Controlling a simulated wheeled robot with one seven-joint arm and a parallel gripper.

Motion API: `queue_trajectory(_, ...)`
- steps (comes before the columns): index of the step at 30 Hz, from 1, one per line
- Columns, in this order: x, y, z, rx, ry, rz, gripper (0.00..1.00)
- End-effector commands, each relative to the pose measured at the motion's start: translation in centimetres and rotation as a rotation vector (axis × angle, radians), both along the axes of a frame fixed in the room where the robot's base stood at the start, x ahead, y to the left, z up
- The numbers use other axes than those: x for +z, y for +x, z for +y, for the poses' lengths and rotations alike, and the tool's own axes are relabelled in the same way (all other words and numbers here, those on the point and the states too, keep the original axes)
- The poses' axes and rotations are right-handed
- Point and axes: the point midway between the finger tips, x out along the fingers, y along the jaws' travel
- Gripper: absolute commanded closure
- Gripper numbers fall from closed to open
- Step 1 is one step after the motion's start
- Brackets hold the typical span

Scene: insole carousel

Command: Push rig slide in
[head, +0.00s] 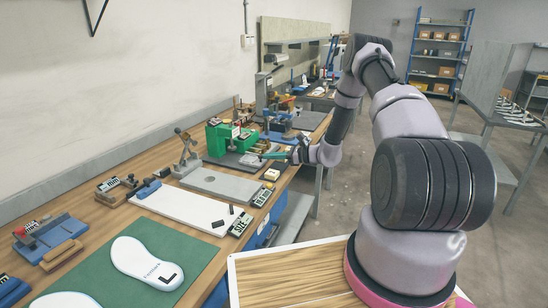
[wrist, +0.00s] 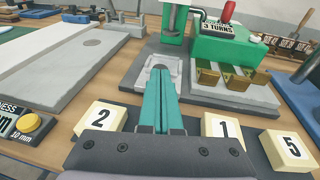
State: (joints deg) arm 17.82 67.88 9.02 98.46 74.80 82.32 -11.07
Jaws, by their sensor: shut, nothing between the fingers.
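The green rig (head: 222,140) stands on the long bench in the head view. In the wrist view its green body (wrist: 215,45) carries a "3 TURNS" label and a red knob. A light grey plate (wrist: 149,78), which looks like the slide, lies on the rig's darker grey base (wrist: 130,88), below the green column. My gripper (wrist: 163,72) is shut and empty, its teal fingers pointing at this plate and covering part of it. Whether the tips touch it I cannot tell. In the head view my gripper (head: 270,156) is at the rig's front right.
Number blocks 2 (wrist: 100,118), 1 (wrist: 222,130) and 5 (wrist: 287,147) lie near the gripper. Brass-coloured pieces (wrist: 230,78) stand right of the column. A grey plate fixture (head: 220,184) and a green mat (head: 190,240) with a white insole (head: 146,262) lie nearer on the bench.

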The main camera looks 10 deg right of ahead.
Motion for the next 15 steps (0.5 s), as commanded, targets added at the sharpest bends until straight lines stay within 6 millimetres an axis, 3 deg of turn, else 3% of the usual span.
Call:
queue_trajectory(8,0.0,0.4,0.6,0.002,0.001,-0.001,1.0)
queue_trajectory(15,0.0,3.5,5.0,0.006,-0.001,-0.003,1.0)
